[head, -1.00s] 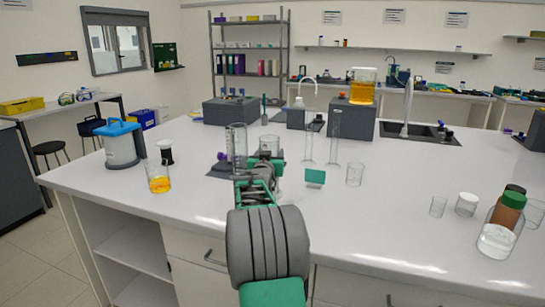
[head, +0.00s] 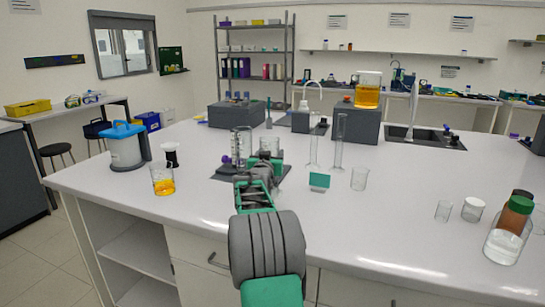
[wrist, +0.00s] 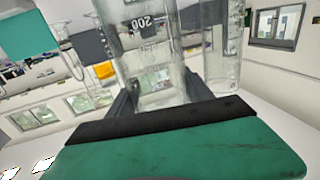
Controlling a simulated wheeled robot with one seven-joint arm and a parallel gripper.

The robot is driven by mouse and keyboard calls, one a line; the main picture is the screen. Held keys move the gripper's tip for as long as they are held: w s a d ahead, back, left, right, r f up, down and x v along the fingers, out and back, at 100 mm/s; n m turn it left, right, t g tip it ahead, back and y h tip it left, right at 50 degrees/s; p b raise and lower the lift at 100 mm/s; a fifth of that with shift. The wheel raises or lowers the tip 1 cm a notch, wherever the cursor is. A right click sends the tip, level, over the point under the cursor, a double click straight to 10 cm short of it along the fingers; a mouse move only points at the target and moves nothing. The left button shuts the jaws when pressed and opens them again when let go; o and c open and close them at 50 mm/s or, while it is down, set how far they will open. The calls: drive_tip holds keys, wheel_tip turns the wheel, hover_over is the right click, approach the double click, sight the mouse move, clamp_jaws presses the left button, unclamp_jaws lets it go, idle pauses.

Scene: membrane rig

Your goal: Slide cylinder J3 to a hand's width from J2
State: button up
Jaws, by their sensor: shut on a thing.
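My gripper (wrist: 160,98) is shut on a clear glass vessel (wrist: 150,55) marked 200 in the wrist view. In the head view, my gripper (head: 264,166) is at the vessel's near side and partly hides it. Another clear glass vessel (wrist: 222,60) stands close to its right in the wrist view. It appears to be the tall glass (head: 241,143) on the left in the head view. I cannot read J2 or J3 on any glass.
A beaker of orange liquid (head: 162,180) and a blue-lidded container (head: 126,146) stand to the left. An empty beaker (head: 359,179) stands right of the card. Several jars, including a green-capped bottle (head: 514,217), are at the far right. The front right bench (head: 390,230) is clear.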

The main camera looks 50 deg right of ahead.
idle(0.3)
drive_tip(key=o, duration=1.8)
drive_tip(key=s+a+f+n+y+p, duration=0.1)
drive_tip(key=s+a+n+y+p, duration=0.15)
drive_tip(key=a, duration=0.85)
drive_tip(key=s+a+f+n+g+y+p, duration=0.1)
drive_tip(key=a+y+p, duration=0.15)
drive_tip(key=a, duration=0.75)
drive_tip(key=s+a+n+y+p, duration=0.15)
drive_tip(key=a+y, duration=0.25)
drive_tip(key=a, duration=0.7)
drive_tip(key=s+a+f+n+g+y+p, duration=0.1)
drive_tip(key=s+a+f+n+g+y, duration=0.1)
drive_tip(key=s+a, duration=0.5)
drive_tip(key=s+a+f+n+g+y+p, duration=0.2)
drive_tip(key=s+a, duration=0.6)
drive_tip(key=s+a+f+n+g+y+p, duration=0.1)
drive_tip(key=s+a+f+n+g+p, duration=0.1)
drive_tip(key=s+a, duration=0.5)
drive_tip(key=shift+s+a+f+y, duration=0.35)
drive_tip(key=shift+a+y, duration=0.05)
